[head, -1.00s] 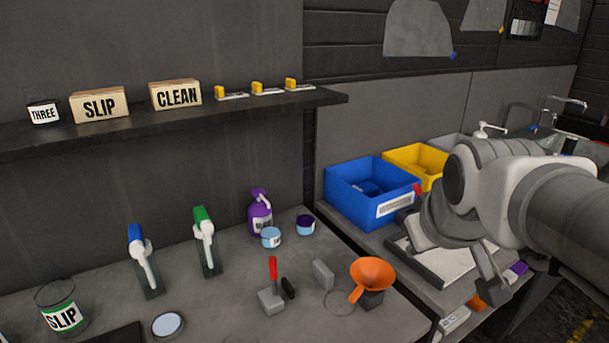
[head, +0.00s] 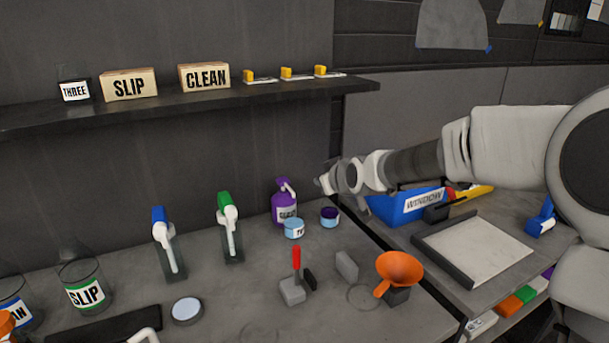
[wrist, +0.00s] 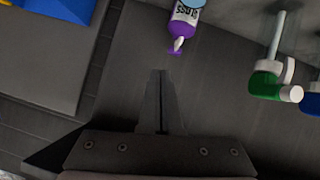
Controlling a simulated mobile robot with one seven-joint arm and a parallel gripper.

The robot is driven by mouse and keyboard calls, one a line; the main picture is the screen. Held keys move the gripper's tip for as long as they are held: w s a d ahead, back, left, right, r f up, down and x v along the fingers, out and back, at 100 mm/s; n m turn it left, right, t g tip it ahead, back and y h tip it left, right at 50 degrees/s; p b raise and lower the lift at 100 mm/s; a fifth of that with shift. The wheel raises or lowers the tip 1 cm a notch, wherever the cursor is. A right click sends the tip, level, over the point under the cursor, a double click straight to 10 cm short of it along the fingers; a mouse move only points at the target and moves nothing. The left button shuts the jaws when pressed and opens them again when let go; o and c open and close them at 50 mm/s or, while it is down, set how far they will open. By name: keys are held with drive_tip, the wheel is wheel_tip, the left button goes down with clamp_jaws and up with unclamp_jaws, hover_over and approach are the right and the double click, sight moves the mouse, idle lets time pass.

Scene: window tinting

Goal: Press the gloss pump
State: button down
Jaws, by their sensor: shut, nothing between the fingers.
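The gloss pump is a purple bottle (head: 284,207) with a purple and white pump head, upright at the back of the grey bench. In the wrist view the bottle (wrist: 185,20) is at the top, its label reading GLOSS and its pump head towards my fingers. My gripper (head: 323,182) is in the air to the right of the pump head in the head view, with a gap between them. In the wrist view its fingers (wrist: 160,75) are shut and empty, with their tips just below the pump head in the picture.
A dark shelf (head: 200,103) hangs above. A blue bin (head: 410,205) is to the right.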

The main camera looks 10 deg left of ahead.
drive_tip(key=w+a+m+t+y, duration=0.1)
drive_tip(key=w+a+y, duration=0.2)
drive_tip(key=w+a, duration=0.2)
drive_tip(key=shift+w+a+f+t+b, duration=0.2)
drive_tip(key=shift+a+t+b, duration=0.1)
drive_tip(key=shift+a, duration=0.5)
hover_over(285, 184)
wheel_tip(285, 184, down, 3)
drive_tip(key=shift+w+a+r+p, duration=0.15)
drive_tip(key=shift+r+p, duration=0.05)
drive_tip(key=shift+p, duration=0.2)
drive_tip(key=f, duration=0.2)
drive_tip(key=shift+d+f, duration=0.2)
drive_tip(key=shift+f, duration=0.75)
